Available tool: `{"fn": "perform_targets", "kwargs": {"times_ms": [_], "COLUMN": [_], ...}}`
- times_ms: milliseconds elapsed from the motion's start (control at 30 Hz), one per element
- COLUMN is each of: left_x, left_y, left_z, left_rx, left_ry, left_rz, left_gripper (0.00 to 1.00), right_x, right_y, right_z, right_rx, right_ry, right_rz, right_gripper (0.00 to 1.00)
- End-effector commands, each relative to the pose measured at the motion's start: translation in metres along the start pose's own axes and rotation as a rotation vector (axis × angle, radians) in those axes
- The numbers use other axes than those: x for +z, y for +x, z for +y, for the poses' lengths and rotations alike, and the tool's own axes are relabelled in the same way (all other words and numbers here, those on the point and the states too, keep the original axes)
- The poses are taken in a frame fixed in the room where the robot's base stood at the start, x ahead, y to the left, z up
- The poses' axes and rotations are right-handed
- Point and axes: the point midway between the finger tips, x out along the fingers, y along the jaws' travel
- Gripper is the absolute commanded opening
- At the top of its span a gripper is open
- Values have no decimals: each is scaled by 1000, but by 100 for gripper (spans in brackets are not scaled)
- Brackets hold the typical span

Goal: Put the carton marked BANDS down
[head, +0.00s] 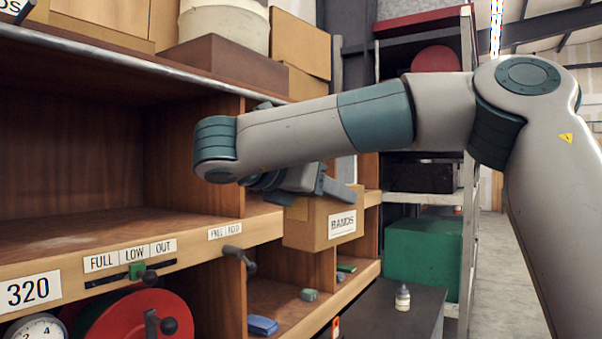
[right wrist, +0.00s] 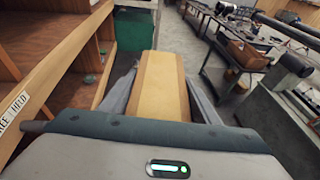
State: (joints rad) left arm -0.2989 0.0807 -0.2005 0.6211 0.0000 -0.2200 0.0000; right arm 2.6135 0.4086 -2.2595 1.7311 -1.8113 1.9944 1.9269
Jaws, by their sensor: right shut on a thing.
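The carton marked BANDS (head: 318,229) is a small brown cardboard box with a white label, in the middle of the head view. It looks upright and level. My right gripper (head: 318,186) is shut on it from above, partly hidden by my own arm. In the right wrist view the carton (right wrist: 161,88) shows its tan top with a paler tape strip, between the two fingers of my right gripper (right wrist: 160,100). The carton hangs in front of the wooden shelving; its underside is hidden, and I see no support touching it. My left gripper is not in view.
The wooden shelving (head: 100,249) has an empty upper bay and lower compartments with small green and blue items. A dark low top (head: 380,315) bears a small bottle (head: 402,298). A green box (head: 420,258) stands behind. A lever (head: 240,257) sticks out from the shelf edge.

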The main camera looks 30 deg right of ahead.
Motion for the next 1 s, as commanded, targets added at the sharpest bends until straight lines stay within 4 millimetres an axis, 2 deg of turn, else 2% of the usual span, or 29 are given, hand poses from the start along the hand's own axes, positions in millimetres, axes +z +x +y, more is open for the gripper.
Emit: {"fn": "perform_targets", "kwargs": {"times_ms": [33, 100, 267, 600, 800, 1000], "left_x": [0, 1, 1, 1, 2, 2], "left_y": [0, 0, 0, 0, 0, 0], "left_z": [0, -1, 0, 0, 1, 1], "left_rx": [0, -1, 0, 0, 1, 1], "left_ry": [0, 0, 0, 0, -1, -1], "left_rz": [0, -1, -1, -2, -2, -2], "left_gripper": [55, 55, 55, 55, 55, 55], "right_x": [-18, -39, -88, -194, -245, -286], "right_y": [13, 20, 22, -6, -26, -46], "right_z": [5, 15, 42, 91, 107, 115], "right_rx": [31, 94, 252, 639, 846, 1029], "right_ry": [-19, -36, -84, -200, -262, -318], "right_rz": [7, 7, 7, 8, 8, 8], "right_gripper": [21, 21, 21, 21, 21, 21]}}
